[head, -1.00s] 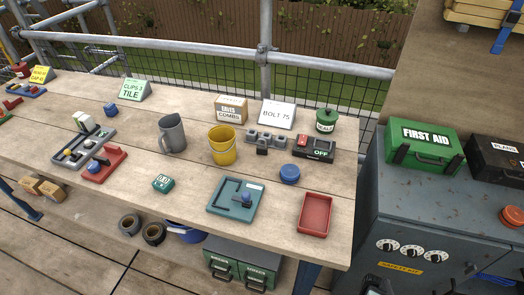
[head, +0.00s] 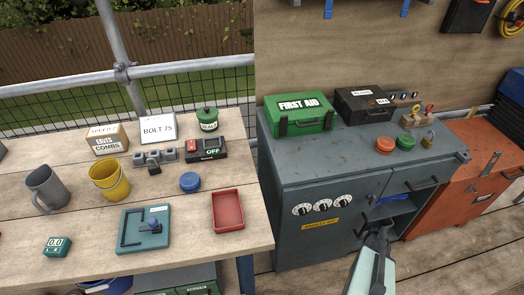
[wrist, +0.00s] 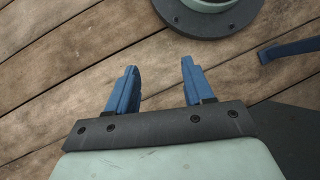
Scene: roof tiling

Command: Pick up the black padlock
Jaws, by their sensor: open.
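What looks like the black padlock (head: 154,166) is a small dark block at the front of a row of grey blocks (head: 169,155) on the wooden table, in the head view. It is too small to tell whether it is fastened to them. My gripper shows in the wrist view (wrist: 157,72) with two blue fingers apart and nothing between them, above wooden planks. In the head view my arm is at the lower right, in front of the grey cabinet, well away from the padlock. The padlock is not in the wrist view.
Near the padlock are a yellow bucket (head: 109,182), a blue round lid (head: 190,182), a control box marked OFF (head: 208,149) and a BOLT 75 sign (head: 158,129). A brass padlock (head: 428,141) stands on the grey cabinet (head: 290,170). A red tray (head: 227,211) lies at the table's right.

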